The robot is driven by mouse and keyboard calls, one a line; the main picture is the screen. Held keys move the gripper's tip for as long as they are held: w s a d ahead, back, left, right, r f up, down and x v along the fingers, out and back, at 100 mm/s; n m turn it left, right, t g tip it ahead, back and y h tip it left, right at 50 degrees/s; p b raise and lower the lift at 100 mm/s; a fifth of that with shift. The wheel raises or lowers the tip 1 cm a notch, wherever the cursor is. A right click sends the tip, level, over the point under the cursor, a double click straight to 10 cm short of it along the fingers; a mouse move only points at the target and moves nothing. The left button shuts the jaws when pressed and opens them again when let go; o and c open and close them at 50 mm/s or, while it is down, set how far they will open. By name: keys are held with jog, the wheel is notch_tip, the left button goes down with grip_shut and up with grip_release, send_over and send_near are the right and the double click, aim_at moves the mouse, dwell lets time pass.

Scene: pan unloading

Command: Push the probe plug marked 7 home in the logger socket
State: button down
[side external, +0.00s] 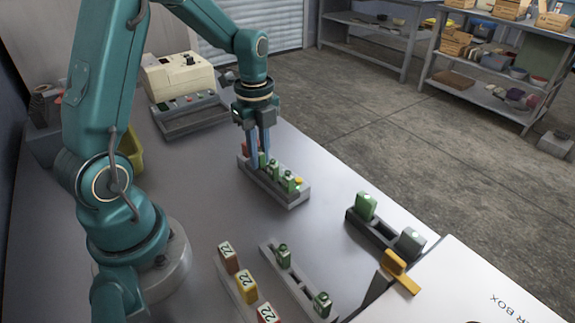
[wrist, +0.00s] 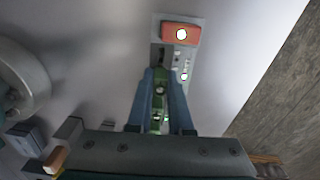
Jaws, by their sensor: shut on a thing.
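My gripper (side external: 260,163) points down over a grey socket block (side external: 291,203) in the middle of the table. It is shut on a green plug (side external: 262,160), which also shows between the blue fingers in the wrist view (wrist: 159,90). The plug stands roughly upright at the block. I cannot read its number, and the fingers hide how deep it sits. More green plugs (side external: 289,182) stand in the block on the near side. A red piece with a white round label (wrist: 181,33) is at the block's far end in the wrist view.
A green-plug rack (side external: 300,290) and red and yellow plugs marked 22 (side external: 246,287) stand at the front. Another rack with a green plug (side external: 366,206) and a grey one is at right, near a white box (side external: 480,295). A cream instrument (side external: 185,75) stands behind. Bare table surrounds the socket block.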

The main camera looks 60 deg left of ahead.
jog(key=shift+f, duration=0.15)
jog(key=c, duration=0.8)
grip_release()
jog(key=shift+o, duration=0.2)
